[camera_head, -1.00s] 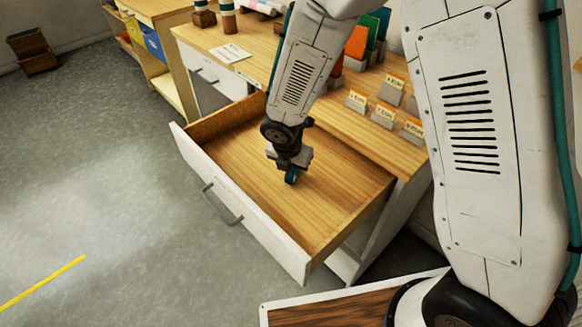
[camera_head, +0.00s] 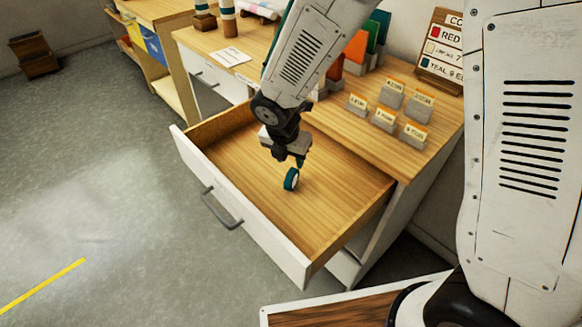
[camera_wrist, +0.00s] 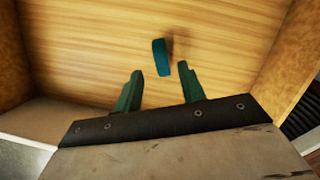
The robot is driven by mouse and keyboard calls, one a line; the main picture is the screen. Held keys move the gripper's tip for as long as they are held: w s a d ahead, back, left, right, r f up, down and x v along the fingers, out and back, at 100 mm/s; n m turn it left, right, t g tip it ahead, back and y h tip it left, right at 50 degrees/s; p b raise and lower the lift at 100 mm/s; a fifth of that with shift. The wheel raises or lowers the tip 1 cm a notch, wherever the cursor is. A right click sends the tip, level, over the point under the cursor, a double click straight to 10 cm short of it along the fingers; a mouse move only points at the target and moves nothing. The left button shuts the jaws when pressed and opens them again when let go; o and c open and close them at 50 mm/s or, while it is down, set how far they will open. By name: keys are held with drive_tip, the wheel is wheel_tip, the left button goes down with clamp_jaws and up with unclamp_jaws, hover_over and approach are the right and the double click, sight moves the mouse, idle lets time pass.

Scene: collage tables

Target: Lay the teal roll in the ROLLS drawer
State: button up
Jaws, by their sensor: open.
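My gripper (camera_head: 289,160) is inside the drawer space just above and behind the roll. In the wrist view the roll (camera_wrist: 161,57) lies beyond the two green fingertips (camera_wrist: 158,72), which are apart with nothing between them. The drawer's front label is too small to read from here.
The drawer's side walls rise around my gripper. The table top behind holds several small label cards (camera_head: 393,95), coloured upright sheets (camera_head: 357,47) and a sign board (camera_head: 440,52). A white paper (camera_head: 230,56) lies at the left. Much of the drawer floor is bare.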

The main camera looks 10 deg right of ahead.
sight(288, 180)
drive_tip(key=s+d+r+m, duration=0.4)
drive_tip(key=d+r+m, duration=0.25)
drive_tip(key=r, duration=0.25)
drive_tip(key=s+d+r+m, duration=0.5)
drive_tip(key=d+r+m, duration=0.1)
drive_tip(key=r+m, duration=0.15)
drive_tip(key=s+d+r+m, duration=0.3)
drive_tip(key=s+m, duration=0.4)
drive_tip(key=s, duration=0.1)
drive_tip(key=s+d+r+m+g+y, duration=0.1)
drive_tip(key=s+d+r+m, duration=0.1)
drive_tip(key=s+m, duration=0.6)
drive_tip(key=shift+d+r+y, duration=0.3)
drive_tip(key=shift+d+r, duration=0.1)
drive_tip(key=shift+r, duration=0.2)
